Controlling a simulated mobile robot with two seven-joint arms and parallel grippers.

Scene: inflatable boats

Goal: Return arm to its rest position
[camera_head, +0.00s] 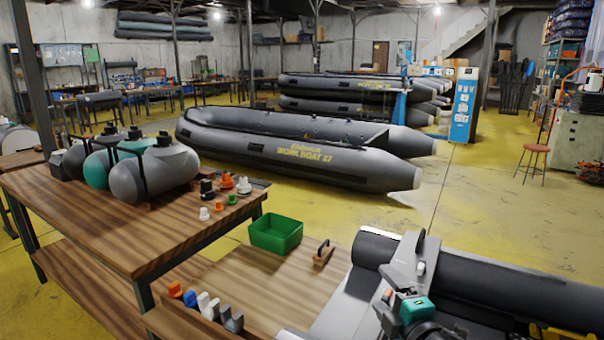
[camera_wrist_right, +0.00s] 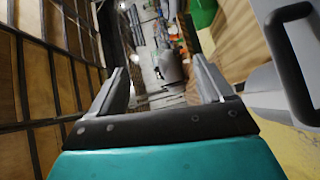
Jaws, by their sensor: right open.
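My right gripper (camera_head: 408,252) is at the lower right of the head view, in front of the dark grey tube (camera_head: 480,280) of the near inflatable. Its teal body shows below the grey fingers. In the right wrist view my right gripper (camera_wrist_right: 163,82) has its two fingers spread wide apart, with nothing between them. The fingers point out over the room, away from the teal palm. My left gripper and left arm do not show in the head view.
A wooden workbench (camera_head: 120,235) holds grey and teal cylinders (camera_head: 150,172) and small valve parts. A green bin (camera_head: 276,234) and a wooden-handled tool (camera_head: 323,252) sit on the nearer wooden surface. A large grey boat (camera_head: 300,150) lies behind.

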